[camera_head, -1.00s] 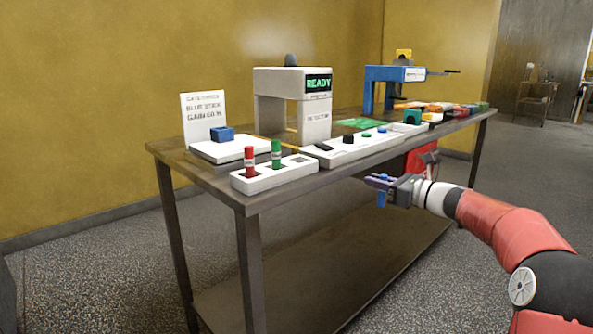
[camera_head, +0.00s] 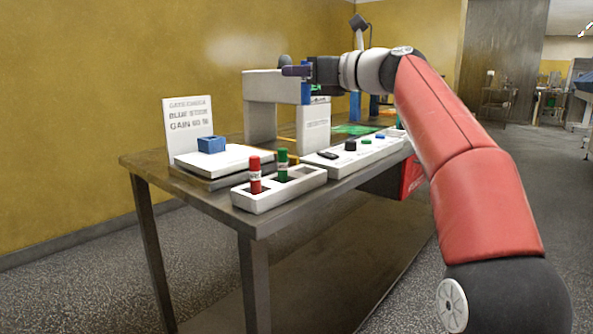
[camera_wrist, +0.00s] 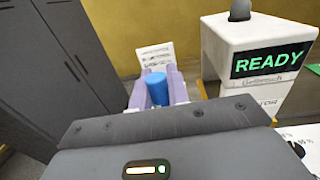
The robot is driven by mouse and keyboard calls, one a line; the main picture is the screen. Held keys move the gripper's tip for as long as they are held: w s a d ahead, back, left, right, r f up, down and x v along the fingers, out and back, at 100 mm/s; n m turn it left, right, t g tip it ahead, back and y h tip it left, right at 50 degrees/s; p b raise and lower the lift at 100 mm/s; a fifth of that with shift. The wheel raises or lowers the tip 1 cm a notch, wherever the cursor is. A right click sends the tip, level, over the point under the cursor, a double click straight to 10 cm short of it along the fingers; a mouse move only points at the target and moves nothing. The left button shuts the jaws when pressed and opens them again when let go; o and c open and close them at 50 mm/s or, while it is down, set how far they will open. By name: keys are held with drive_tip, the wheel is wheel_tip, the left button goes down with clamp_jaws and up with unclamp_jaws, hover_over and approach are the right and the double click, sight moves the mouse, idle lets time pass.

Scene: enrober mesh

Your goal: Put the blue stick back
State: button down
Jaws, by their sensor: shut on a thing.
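My gripper (camera_head: 296,71) is raised in front of the white arch gate and is shut on the blue stick (camera_head: 306,93), which hangs upright below the jaws. In the wrist view the blue stick (camera_wrist: 157,90) shows between the two purple fingers. The white rack (camera_head: 272,199) stands at the table's near edge, below and left of my gripper. It holds a red stick (camera_head: 255,176) at left and a green stick (camera_head: 283,162) in the middle. Its right slot (camera_head: 307,173) is empty.
The white arch gate (camera_head: 313,128) stands behind the rack; its READY display (camera_wrist: 270,60) is lit green. A sign (camera_head: 187,120) and a blue block (camera_head: 211,144) on a white plate stand at left. A control strip (camera_head: 365,152) with knobs is right of the rack.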

wheel_tip(320, 180, down, 16)
drive_tip(key=b, duration=0.7)
drive_tip(key=shift+b, duration=0.4)
drive_tip(key=c, duration=1.3)
unclamp_jaws()
drive_tip(key=shift+c, duration=0.2)
drive_tip(key=shift+d, duration=0.1)
